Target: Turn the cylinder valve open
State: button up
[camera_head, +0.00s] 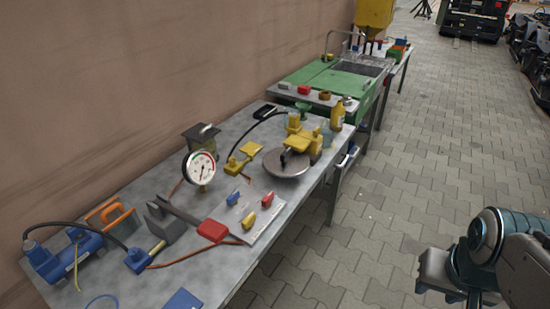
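I cannot pick out the cylinder valve for certain. A pale plate (249,217) on the grey workbench carries small blue, red and yellow handle-like pieces, too small to read. A round white dial gauge (201,168) stands upright behind it. A blue cylinder-shaped unit (78,252) with a black hose lies at the bench's near left end. My gripper (438,274) is at the lower right, over the paved floor and well apart from the bench. Its fingers are not clear enough to show whether they are open or shut. I see nothing held in it.
The grey workbench (122,190) runs along the brown wall. It carries a yellow tool on a round disc (288,164), an orange-handled item (112,215) and a yellow bottle (337,115). A green bench (325,78) stands beyond. The paved floor (425,140) to the right is clear.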

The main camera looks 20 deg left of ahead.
aim_at(232, 199)
jog(key=u, duration=0.6)
jog(key=i, duration=1.05)
jog(key=u, duration=0.9)
